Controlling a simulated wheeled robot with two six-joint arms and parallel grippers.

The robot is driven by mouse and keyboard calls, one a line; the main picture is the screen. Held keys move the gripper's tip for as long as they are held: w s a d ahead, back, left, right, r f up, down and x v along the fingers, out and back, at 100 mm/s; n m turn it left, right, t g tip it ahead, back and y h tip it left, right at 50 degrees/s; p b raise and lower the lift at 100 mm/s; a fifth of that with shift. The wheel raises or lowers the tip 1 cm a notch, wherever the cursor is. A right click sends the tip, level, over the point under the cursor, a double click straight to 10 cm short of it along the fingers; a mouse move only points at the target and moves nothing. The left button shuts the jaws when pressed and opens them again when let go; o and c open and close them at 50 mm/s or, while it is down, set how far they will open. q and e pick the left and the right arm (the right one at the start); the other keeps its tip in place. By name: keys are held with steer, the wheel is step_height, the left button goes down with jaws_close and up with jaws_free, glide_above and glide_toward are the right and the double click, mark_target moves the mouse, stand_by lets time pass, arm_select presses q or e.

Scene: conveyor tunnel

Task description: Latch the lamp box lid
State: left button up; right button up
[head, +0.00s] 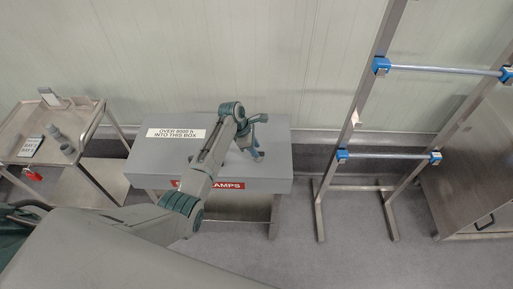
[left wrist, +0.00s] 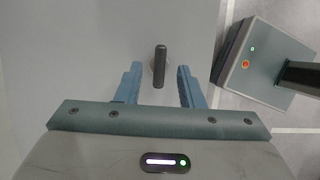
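The lamp box (head: 270,160) is a grey box with a flat closed lid, a white label on top and a red label on its front, partly covered by my left arm. My left gripper (head: 258,138) is over the right part of the lid. In the left wrist view its two blue fingers are apart, with a dark upright-looking latch handle (left wrist: 160,66) on a small round base between and slightly ahead of them. Clear gaps show on both sides of the handle, so neither finger touches it. The handle is hidden in the head view. My right gripper is not in view.
A steel trolley (head: 88,128) with trays, small cups and a red tag stands on the left. A metal rack with blue-clamped bars (head: 390,156) stands on the right, beside a steel cabinet (head: 470,195). Floor shows between box and rack.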

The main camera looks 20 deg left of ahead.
arm_select(q)
steer(key=shift+x, duration=0.9)
jaws_close()
